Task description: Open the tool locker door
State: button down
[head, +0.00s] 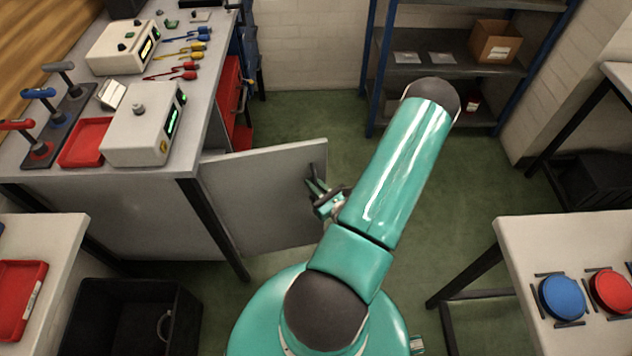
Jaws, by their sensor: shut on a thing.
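The locker door (255,195) is a flat grey panel under the workbench at the left. It stands swung out from the bench, at an angle into the green-floored aisle. A dark handle (312,174) is near its right, free edge. My gripper (318,190) is at that edge, shut on the handle. The arm hides part of the gripper, so the exact hold on the handle is hard to see. The locker's inside is hidden behind the door.
The workbench (190,150) carries grey instruments, a red tray (84,143) and screwdrivers. A black bin (130,315) stands at lower left. A table (520,240) with blue and red round things is at right. Shelves (450,75) stand at the back.

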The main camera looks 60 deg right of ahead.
jog(key=shift+a, duration=0.1)
dwell(0.3)
jog(key=c, duration=1.6)
grip_release()
jog(key=shift+o, duration=0.2)
jog(key=v, duration=1.4)
